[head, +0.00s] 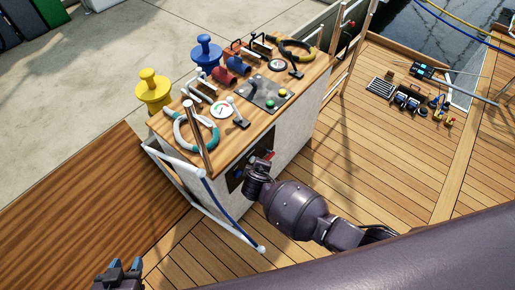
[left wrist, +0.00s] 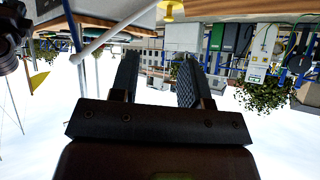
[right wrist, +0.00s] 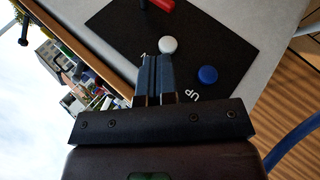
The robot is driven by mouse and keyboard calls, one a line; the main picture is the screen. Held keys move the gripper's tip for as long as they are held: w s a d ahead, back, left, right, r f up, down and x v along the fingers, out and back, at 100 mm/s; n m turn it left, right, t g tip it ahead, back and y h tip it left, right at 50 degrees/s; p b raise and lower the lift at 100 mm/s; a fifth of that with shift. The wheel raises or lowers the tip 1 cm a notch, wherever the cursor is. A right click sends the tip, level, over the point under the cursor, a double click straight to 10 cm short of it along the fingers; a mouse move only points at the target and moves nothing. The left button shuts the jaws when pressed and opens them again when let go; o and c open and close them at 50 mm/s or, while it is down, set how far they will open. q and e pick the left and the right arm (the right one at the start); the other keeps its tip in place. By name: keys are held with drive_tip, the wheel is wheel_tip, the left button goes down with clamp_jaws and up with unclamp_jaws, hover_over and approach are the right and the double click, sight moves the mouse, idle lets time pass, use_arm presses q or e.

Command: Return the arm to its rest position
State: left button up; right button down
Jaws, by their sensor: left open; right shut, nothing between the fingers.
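My left gripper (head: 125,266) is at the lower left of the head view, with fingers apart. In the left wrist view its open fingers (left wrist: 157,78) have nothing between them. My right arm reaches from the right to the console's side panel (head: 235,180); its wrist hides part of the panel. In the right wrist view my right gripper (right wrist: 159,72) is shut and empty. Its tips are just by a white round button (right wrist: 168,45) on the black panel; I cannot tell whether they touch. A blue button (right wrist: 208,75) is to the right, and a red handle (right wrist: 160,5) is above.
The console top (head: 235,135) carries a winch handle, levers, gauges and rope. A white rail with a blue line (head: 215,195) stands at its near corner. Yellow (head: 152,90) and blue (head: 206,50) bollards stand behind.

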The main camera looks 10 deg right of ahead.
drive_tip(key=w+a+r+y, duration=0.1)
drive_tip(key=r, duration=0.1)
drive_tip(key=w+a+r+t+y, duration=0.1)
drive_tip(key=a+r, duration=0.1)
drive_tip(key=w+a+r+m+y, duration=0.1)
drive_tip(key=a+r, duration=0.1)
drive_tip(key=shift+r+t, duration=0.2)
drive_tip(key=shift+t, duration=0.1)
drive_tip(key=s+d+r+m+t+y+p, duration=0.1)
drive_tip(key=s+d+r+m+t+y, duration=0.3)
drive_tip(key=s+d+r, duration=0.5)
drive_tip(key=s+d+m+g+h+p, duration=0.1)
drive_tip(key=s+d+m+h, duration=0.1)
drive_tip(key=s+d, duration=0.4)
drive_tip(key=s+d+f+m+g+h+p, duration=0.1)
drive_tip(key=s+d, duration=0.5)
drive_tip(key=s, duration=0.7)
drive_tip(key=shift+s+f+m+g+h, duration=0.2)
drive_tip(key=shift+m+g+h, duration=0.35)
drive_tip(key=shift+m, duration=0.65)
